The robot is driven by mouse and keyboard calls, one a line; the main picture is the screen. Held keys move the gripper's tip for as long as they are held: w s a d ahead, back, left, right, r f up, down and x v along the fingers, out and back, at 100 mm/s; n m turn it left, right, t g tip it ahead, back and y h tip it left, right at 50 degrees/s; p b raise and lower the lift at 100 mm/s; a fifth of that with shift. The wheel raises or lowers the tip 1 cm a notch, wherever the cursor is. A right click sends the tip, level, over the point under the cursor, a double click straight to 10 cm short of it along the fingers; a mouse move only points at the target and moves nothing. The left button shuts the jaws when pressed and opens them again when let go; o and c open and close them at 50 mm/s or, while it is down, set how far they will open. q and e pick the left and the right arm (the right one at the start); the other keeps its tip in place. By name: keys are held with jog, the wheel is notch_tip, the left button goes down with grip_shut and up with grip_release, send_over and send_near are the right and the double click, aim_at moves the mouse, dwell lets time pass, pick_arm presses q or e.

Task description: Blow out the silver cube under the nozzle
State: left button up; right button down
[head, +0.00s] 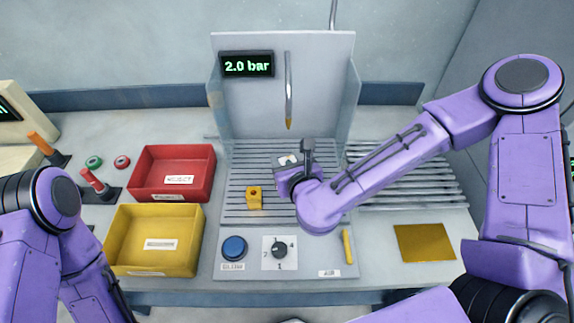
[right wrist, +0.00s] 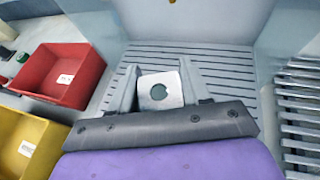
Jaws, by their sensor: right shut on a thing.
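The silver cube (head: 287,160), with a round dark hole in its face, is between the fingers of my right gripper (head: 297,160). In the right wrist view the cube (right wrist: 160,91) sits between the two fingers, which are shut on it. The nozzle (head: 288,90) is a thin metal tube with a brass tip, hanging at the back of the booth. In the head view the cube shows below the tip; whether it is exactly in line cannot be told. A blue button (head: 234,248) and a numbered dial (head: 279,250) are at the booth's front. My left gripper is out of view.
A brass cube (head: 254,198) stands on the slatted floor (head: 236,170), left of my right gripper. A display (head: 247,64) reads 2.0 bar. A red bin (head: 147,196) and a yellow bin (head: 119,266) are at left. A rack (head: 420,187) and a gold plate (head: 424,242) are at right.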

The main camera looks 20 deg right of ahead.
jog(key=w+d+r, duration=0.1)
jog(key=w+d, duration=0.1)
jog(key=w, duration=0.5)
jog(key=shift+w+p, duration=0.2)
jog(key=shift+p, duration=0.15)
dwell(0.4)
